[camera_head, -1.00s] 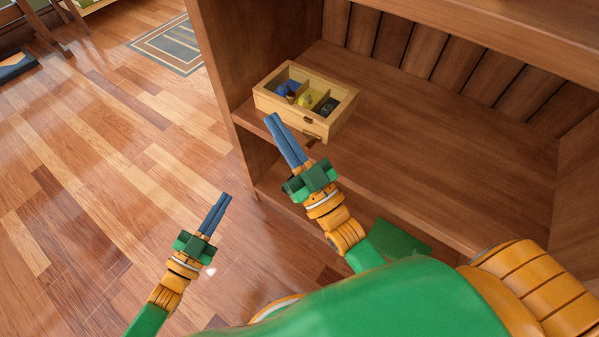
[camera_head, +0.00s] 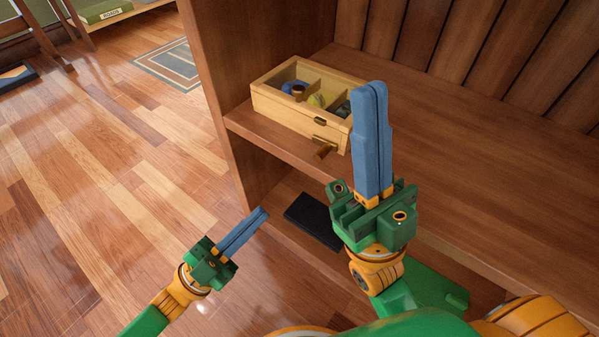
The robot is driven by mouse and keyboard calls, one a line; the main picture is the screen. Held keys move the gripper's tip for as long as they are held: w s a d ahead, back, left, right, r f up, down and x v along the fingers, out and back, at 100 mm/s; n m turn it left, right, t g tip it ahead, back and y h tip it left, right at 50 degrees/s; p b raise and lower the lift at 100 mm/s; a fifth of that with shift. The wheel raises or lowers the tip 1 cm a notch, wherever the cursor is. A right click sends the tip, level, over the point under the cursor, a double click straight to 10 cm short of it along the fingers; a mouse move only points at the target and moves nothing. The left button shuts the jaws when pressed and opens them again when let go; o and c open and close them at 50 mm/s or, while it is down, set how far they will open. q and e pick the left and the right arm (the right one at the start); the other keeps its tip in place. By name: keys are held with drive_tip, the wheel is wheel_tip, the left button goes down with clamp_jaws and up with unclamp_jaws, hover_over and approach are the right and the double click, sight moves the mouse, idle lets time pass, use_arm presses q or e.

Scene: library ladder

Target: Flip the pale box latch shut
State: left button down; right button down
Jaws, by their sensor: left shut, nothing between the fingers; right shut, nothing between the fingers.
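The pale wooden box (camera_head: 290,117) sits on the shelf near its left end and front edge. Compartments show under its top, with blue, yellow and dark items inside. A dark catch (camera_head: 320,121) is on its front face, and a brown latch piece (camera_head: 325,148) hangs down and outward below it. My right gripper (camera_head: 369,88) is shut and empty, pointing up in front of the box's right end, hiding part of it. Whether it touches the box I cannot tell. My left gripper (camera_head: 264,211) is shut and empty, low over the floor at left.
The wooden shelf (camera_head: 480,130) is bare to the right of the box. The bookcase's side panel (camera_head: 222,70) stands left of the box. A dark flat object (camera_head: 314,221) lies on the lower shelf. Open wooden floor (camera_head: 100,190) and a rug (camera_head: 172,64) are at left.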

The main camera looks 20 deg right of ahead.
sight(313, 161)
use_arm(q)
drive_tip(key=b+x, duration=0.1)
drive_tip(key=x, duration=1)
drive_tip(key=shift+a, duration=0.1)
